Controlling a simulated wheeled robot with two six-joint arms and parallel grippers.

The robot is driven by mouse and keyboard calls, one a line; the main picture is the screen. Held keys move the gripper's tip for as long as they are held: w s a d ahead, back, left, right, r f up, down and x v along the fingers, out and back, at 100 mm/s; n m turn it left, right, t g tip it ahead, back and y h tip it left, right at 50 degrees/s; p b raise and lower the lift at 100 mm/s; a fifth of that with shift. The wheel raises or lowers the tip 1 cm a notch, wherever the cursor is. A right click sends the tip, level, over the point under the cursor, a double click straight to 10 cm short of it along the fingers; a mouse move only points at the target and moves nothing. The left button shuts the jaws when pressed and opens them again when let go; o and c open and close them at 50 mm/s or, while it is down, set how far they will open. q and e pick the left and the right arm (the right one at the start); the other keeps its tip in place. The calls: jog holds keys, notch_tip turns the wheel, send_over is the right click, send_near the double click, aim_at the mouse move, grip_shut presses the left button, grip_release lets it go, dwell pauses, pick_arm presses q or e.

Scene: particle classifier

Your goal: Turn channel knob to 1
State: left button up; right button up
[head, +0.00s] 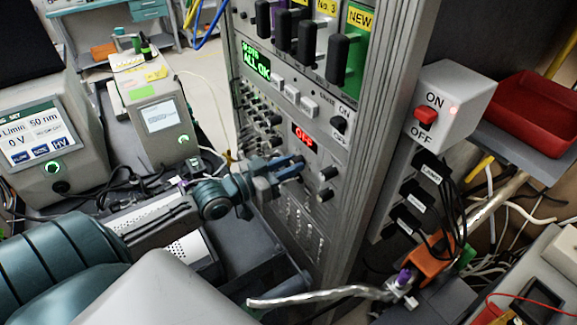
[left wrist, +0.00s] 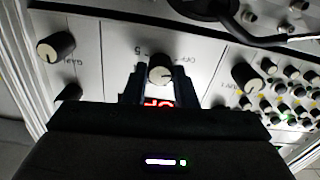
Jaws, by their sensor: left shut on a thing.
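The channel knob (left wrist: 160,70) is a round, light-capped dark knob on a grey rack panel, with "OFF" and "5" printed beside it in the left wrist view. My left gripper (left wrist: 160,82) has one finger on each side of it and is shut on it. In the head view my left gripper (head: 292,168) reaches the panel from the left, and its fingers hide most of the knob. A red display (head: 305,136) above it appears to read "OFF"; it is partly covered in the left wrist view. The knob's exact pointer setting is hard to read. My right gripper is not seen.
Other knobs (head: 327,173) sit right of the gripper, with small knobs and cables on the left. Above are a green "ALL OK" display (head: 256,59) and black levers. An ON/OFF switch box (head: 450,102) and red tray (head: 535,112) stand at right.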

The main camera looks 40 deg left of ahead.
pick_arm(q)
jog(key=shift+f+m+b, duration=0.1)
jog(key=shift+m+b, duration=1.45)
jog(key=shift+m, duration=1.95)
jog(key=o, duration=1)
